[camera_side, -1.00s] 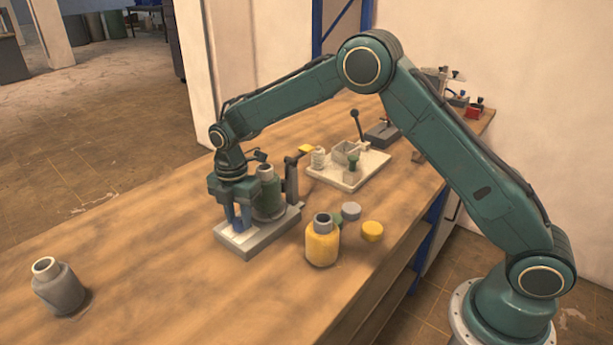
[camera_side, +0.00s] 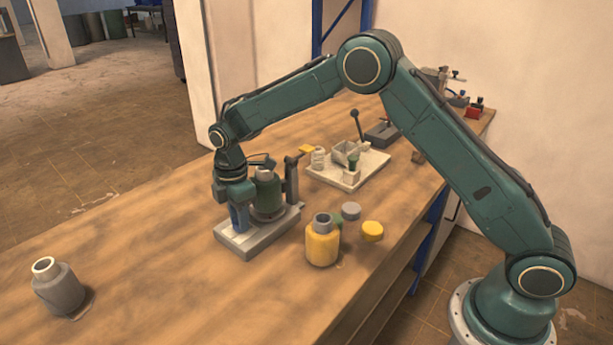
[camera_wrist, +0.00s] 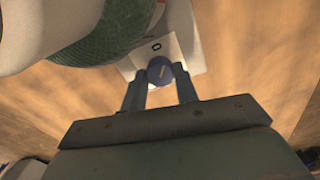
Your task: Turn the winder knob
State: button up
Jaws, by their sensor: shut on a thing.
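The winder (camera_side: 246,246) is a low grey base on the bench with a post at its back and a dark green jar-shaped body (camera_side: 268,192) standing on it. In the wrist view the winder knob (camera_wrist: 158,70) is a small round blue knob with a pale line on top, set on a white plate (camera_wrist: 193,57) marked "0". My gripper (camera_side: 239,222) points straight down at the front of the base. In the wrist view my gripper's fingers (camera_wrist: 159,80) are shut on the knob, one on each side. In the side view the fingers hide the knob.
A yellow jar (camera_side: 322,245), a grey lid (camera_side: 351,211) and a yellow lid (camera_side: 372,231) are right of the winder. A white tray (camera_side: 340,179) with small parts lies behind. A grey jar (camera_side: 57,287) stands at far left. The bench between is clear.

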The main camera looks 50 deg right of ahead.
jog(key=m, duration=0.3)
jog(key=shift+m, duration=2.2)
jog(key=o, duration=1)
notch_tip(320, 180, up, 14)
jog(key=shift+f, duration=0.1)
